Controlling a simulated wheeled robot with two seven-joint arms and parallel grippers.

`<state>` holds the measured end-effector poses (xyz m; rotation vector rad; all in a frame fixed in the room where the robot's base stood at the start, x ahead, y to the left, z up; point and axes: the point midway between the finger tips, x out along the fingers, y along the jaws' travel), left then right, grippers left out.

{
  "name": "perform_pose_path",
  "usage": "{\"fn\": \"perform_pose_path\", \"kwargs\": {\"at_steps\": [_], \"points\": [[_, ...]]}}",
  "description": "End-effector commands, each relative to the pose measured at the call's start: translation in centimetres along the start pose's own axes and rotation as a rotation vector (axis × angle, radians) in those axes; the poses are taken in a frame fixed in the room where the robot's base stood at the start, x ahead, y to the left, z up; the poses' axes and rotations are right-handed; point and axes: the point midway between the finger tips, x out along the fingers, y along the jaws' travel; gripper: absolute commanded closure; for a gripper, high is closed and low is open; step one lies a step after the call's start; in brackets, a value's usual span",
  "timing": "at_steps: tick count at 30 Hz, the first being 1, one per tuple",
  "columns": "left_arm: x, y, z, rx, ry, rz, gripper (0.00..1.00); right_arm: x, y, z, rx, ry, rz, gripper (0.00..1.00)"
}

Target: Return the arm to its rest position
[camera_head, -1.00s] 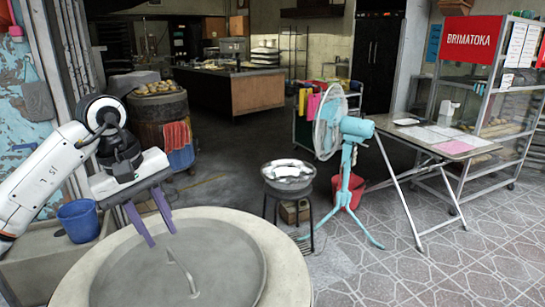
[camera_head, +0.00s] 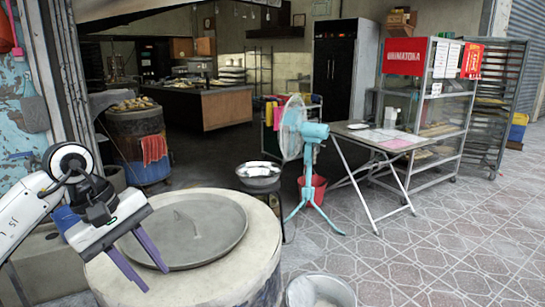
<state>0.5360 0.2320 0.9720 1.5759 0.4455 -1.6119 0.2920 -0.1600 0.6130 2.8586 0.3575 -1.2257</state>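My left gripper (camera_head: 142,264) comes in from the left in the head view. Its two purple fingers are spread apart with nothing between them, over the left rim of the barrel oven (camera_head: 240,270). A round grey metal lid (camera_head: 205,240) with a small upright handle (camera_head: 186,222) lies on the oven's pale top, right of the fingers. The fingers overlap the lid's left edge in the picture; I cannot tell whether they touch it. My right gripper is out of view.
A metal bowl on a black stool (camera_head: 258,173) stands behind the oven. A turquoise fan (camera_head: 312,133), a folding table (camera_head: 375,136) and a glass cabinet (camera_head: 432,107) are farther right. A metal pot (camera_head: 320,291) is at the bottom edge. Tiled floor (camera_head: 440,240) is clear at right.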

Motion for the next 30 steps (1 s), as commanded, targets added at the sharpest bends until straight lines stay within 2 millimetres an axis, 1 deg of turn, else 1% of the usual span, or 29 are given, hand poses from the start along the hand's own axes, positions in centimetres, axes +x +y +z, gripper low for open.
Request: {"fn": "perform_pose_path", "kwargs": {"at_steps": [1,5,8,10,11,12,13,14,15,16,17,18,20,21,23,24,26,27,29,30], "points": [[1.2,0.4,1.2,-0.013,-0.047,0.020,0.72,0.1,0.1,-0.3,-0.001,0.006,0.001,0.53],[3.8,1.7,4.6,-0.071,-0.185,0.088,0.72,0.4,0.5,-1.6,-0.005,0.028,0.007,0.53],[5.8,2.9,8.1,-0.149,-0.332,0.147,0.72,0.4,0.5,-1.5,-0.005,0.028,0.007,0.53],[7.1,3.9,11.3,-0.236,-0.475,0.195,0.72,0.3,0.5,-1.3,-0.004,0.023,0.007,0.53],[7.6,4.3,12.9,-0.290,-0.552,0.215,0.72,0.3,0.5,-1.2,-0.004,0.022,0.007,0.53],[8.1,5.0,15.1,-0.375,-0.668,0.242,0.72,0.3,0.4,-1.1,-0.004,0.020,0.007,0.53],[8.1,5.5,16.7,-0.450,-0.764,0.262,0.72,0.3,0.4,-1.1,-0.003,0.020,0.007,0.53],[8.1,6.1,18.2,-0.537,-0.864,0.277,0.72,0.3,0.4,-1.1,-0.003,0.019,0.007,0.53],[7.8,6.8,19.8,-0.664,-1.003,0.292,0.72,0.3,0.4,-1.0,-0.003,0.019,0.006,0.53],[7.5,7.3,20.6,-0.766,-1.107,0.299,0.72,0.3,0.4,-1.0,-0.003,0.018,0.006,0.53],[7.1,7.7,21.1,-0.874,-1.210,0.301,0.72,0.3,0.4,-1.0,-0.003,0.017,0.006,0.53],[6.7,8.2,21.3,-1.024,-1.345,0.297,0.72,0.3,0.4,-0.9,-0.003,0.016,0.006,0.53],[6.3,8.6,20.7,-1.266,-1.543,0.276,0.72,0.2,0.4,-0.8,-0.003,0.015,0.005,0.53],[6.3,8.6,19.7,-1.435,-1.669,0.253,0.72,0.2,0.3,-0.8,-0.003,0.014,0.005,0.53],[7.1,8.1,17.6,-1.702,-1.852,0.206,0.72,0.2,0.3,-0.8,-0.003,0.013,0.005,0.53],[8.1,7.2,16.0,-1.888,-1.966,0.165,0.72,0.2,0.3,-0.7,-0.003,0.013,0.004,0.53],[10.4,5.3,13.4,-2.177,-2.126,0.095,0.72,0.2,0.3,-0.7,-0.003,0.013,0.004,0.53],[12.4,3.5,11.9,2.211,2.070,-0.037,0.72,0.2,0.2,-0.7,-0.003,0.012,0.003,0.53],[15.5,0.5,10.2,2.059,1.823,0.032,0.72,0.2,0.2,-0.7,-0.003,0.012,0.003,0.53],[17.5,-1.6,9.5,1.961,1.677,0.065,0.72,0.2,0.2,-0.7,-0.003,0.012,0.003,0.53]]}}
